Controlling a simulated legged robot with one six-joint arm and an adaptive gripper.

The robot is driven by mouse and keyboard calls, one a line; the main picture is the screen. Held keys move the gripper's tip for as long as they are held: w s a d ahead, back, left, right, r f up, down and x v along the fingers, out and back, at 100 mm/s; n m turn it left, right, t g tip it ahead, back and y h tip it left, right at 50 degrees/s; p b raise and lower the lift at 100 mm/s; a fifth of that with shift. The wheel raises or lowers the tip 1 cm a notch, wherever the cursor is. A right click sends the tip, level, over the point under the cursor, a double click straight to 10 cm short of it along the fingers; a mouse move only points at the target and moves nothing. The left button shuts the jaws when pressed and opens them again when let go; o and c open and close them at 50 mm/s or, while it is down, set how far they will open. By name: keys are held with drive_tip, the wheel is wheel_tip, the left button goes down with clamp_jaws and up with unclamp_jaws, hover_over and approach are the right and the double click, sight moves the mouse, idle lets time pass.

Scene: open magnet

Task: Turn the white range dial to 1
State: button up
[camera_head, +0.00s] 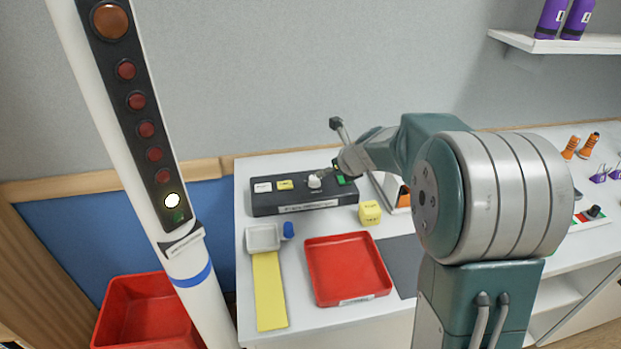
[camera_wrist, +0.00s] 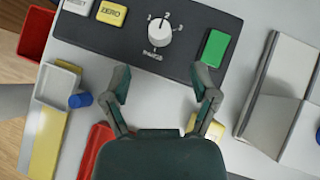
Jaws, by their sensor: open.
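The white range dial (camera_wrist: 158,33) sits on a dark control box (camera_wrist: 120,42) in the wrist view, with small number marks around its far side and a label below it. Its exact setting is too small to read. The dial (camera_head: 315,181) also shows on the box (camera_head: 290,203) in the head view. My gripper (camera_wrist: 161,76) is open and empty. Its two fingers are spread on either side of the dial's line, short of the dial and not touching it. In the head view my gripper (camera_head: 338,172) is by the box's right part, partly hidden by its own arm.
A yellow ZERO button (camera_wrist: 111,13), a white button (camera_wrist: 78,10) and a green button (camera_wrist: 215,48) flank the dial. In front are a yellow cube (camera_head: 369,212), red tray (camera_head: 345,268) and small white tray (camera_head: 262,238). A post with lamps (camera_head: 140,110) stands left.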

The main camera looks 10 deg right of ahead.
sight(314, 178)
drive_tip(key=x, duration=0.9)
drive_tip(key=shift+w+a+f, duration=0.1)
drive_tip(key=shift+a+f, duration=0.15)
drive_tip(key=shift+a, duration=0.05)
drive_tip(key=shift+w+f, duration=0.2)
drive_tip(key=shift+w, duration=0.05)
drive_tip(key=shift+d, duration=0.15)
drive_tip(key=shift+c, duration=1.3)
clamp_jaws()
